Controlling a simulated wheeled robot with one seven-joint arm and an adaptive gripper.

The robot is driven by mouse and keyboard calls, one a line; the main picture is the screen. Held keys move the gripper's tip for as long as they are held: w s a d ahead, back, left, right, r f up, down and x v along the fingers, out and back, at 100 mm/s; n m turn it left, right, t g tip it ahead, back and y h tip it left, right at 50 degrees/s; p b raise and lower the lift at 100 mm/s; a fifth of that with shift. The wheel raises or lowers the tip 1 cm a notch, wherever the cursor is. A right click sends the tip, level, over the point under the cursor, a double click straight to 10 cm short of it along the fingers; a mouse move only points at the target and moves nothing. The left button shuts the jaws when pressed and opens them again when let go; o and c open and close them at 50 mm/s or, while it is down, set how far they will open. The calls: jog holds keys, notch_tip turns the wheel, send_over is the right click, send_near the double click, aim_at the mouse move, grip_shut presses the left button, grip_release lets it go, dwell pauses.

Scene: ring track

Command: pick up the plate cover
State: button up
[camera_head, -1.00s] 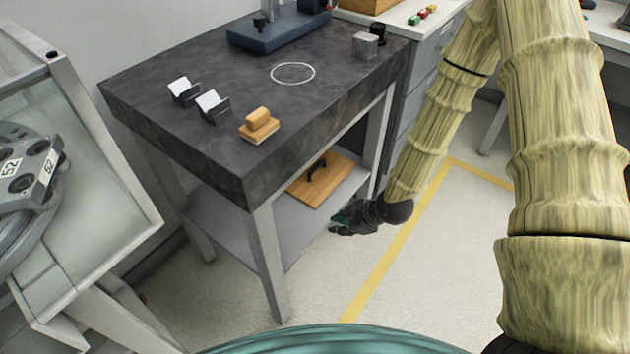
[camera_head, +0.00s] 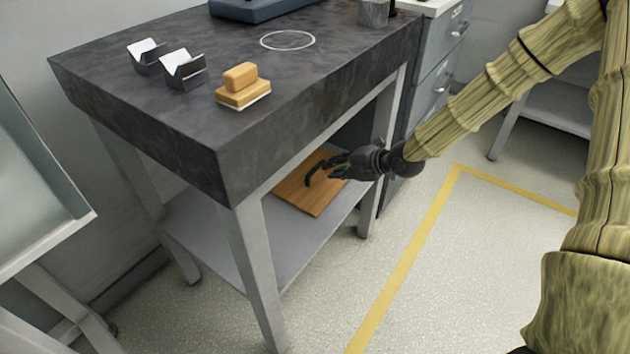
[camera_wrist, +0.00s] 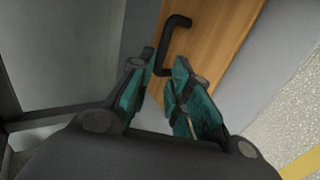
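The plate cover is a flat wooden board (camera_head: 302,197) with a black bow handle (camera_head: 311,176). It lies on the table's lower shelf. My gripper (camera_head: 333,168) is beside the handle, above the right part of the board. In the wrist view the board (camera_wrist: 222,38) and the handle (camera_wrist: 178,28) lie ahead of my fingers. The two teal-padded fingers (camera_wrist: 166,70) are apart, and the handle's near end shows in line with the gap between them. Whether a finger touches the handle I cannot tell.
The dark stone tabletop (camera_head: 180,100) overhangs the grey shelf (camera_head: 290,245). A table leg (camera_head: 368,208) stands just right of the board. Grey drawers (camera_head: 430,85) are at the back right. A wooden block (camera_head: 243,86) and two small holders sit on the tabletop. Floor in front is clear.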

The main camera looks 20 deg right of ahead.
aim_at(316, 170)
jog(key=b+x, duration=0.1)
jog(key=x, duration=0.2)
jog(key=shift+w+a+f, duration=0.15)
jog(key=shift+w+f, duration=0.05)
jog(key=shift+f, duration=0.15)
jog(key=shift+w+a+f, duration=0.15)
jog(key=shift+w+a, duration=0.1)
jog(key=shift+w, duration=0.05)
jog(key=b+x, duration=0.3)
jog(key=x, duration=0.1)
jog(key=shift+w+a+f, duration=0.15)
jog(key=shift+w+f, duration=0.05)
jog(key=shift+f, duration=0.15)
jog(key=shift+w+a+b, duration=0.1)
jog(key=shift+w+b, duration=0.05)
jog(key=shift+b, duration=0.15)
grip_shut()
